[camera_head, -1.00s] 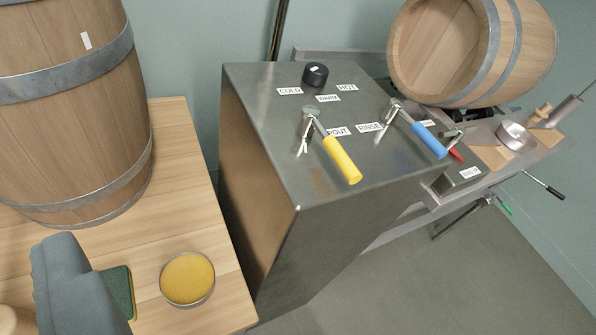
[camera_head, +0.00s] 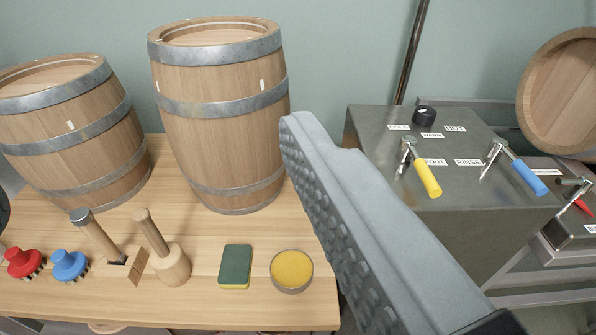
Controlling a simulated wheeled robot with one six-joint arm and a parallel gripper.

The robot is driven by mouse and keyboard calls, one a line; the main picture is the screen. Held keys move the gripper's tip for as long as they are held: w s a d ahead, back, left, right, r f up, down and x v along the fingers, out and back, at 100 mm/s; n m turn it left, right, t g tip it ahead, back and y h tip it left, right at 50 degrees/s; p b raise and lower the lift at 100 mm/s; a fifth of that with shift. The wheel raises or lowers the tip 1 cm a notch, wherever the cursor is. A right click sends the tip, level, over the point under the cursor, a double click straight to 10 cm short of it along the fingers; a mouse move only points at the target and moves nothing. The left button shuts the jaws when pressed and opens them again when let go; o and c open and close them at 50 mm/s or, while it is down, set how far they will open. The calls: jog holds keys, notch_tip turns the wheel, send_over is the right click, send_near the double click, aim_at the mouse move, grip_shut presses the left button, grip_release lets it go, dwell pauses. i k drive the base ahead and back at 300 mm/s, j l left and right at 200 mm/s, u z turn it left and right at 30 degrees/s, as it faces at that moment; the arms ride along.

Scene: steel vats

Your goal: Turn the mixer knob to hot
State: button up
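The mixer knob (camera_head: 424,116) is a small black round knob on top of the grey steel box (camera_head: 370,121) at the right. The labels COLD (camera_head: 398,127), WARM (camera_head: 432,135) and HOT (camera_head: 455,128) lie around its near side. Its setting is too small to read. My gripper (camera_head: 345,215) shows as one large grey finger rising from the lower right, its tip left of the box in the picture. Its ridged face is bare and appears clear of the knob.
Yellow (camera_head: 427,180) and blue (camera_head: 528,178) levers stand on the box near POUT and RINSE labels. Two barrels (camera_head: 218,110) (camera_head: 75,130) stand on the wooden table. A sponge (camera_head: 235,266), yellow tin (camera_head: 292,269), mallets and brushes (camera_head: 70,265) lie in front. Another barrel (camera_head: 560,95) is far right.

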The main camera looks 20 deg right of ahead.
aim_at(423, 115)
jog(key=k+z, duration=0.1)
jog(key=z, duration=0.95)
